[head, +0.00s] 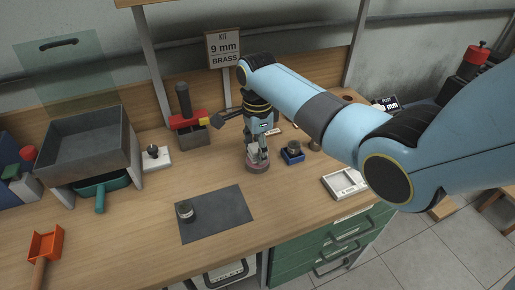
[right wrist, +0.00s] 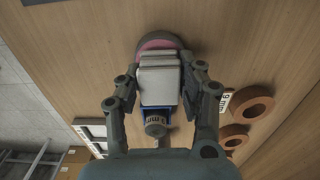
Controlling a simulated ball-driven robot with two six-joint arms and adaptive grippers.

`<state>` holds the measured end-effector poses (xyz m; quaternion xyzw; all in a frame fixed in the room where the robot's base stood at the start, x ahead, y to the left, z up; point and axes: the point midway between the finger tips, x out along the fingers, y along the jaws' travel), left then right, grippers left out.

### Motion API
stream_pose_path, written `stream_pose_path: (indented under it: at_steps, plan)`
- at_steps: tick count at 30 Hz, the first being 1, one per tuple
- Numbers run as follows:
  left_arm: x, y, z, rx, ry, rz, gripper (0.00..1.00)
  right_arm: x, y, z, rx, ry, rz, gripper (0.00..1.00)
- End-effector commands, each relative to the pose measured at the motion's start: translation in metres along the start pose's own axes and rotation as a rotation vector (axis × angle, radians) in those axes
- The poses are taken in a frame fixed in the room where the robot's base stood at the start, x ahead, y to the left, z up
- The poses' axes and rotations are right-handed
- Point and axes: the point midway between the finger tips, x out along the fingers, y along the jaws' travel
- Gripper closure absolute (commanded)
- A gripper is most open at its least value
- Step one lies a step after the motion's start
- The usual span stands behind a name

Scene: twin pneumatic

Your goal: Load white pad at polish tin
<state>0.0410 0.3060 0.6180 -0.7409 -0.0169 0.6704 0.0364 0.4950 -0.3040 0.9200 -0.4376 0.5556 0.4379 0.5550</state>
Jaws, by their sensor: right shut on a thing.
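My right gripper (head: 256,150) points down at the middle of the bench, and its fingers are shut on a white pad (right wrist: 159,82). In the right wrist view the gripper (right wrist: 160,76) has one finger on each side of the pad. The round pink polish tin (right wrist: 158,42) shows just beyond the pad's end. In the head view the tin (head: 257,169) sits on the bench directly under the fingertips. The pad hides part of the tin, and I cannot tell whether they touch. My left gripper is not in view.
A blue holder (head: 292,155) with a grey cylinder stands close right of the tin. A dark mat (head: 225,212) with a small metal part lies in front. A red-and-black press (head: 187,122) stands behind left, a grey bin (head: 90,150) farther left. Bench between bin and mat is clear.

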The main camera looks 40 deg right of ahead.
Motion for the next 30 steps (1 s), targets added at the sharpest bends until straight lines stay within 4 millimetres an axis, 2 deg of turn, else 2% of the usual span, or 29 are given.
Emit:
stream_pose_path:
  at_steps: [30]
  plan:
    - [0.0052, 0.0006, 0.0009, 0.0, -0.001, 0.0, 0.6, 0.01, -0.0002, 0.0003, 0.0, 0.0, -0.001, 0.88]
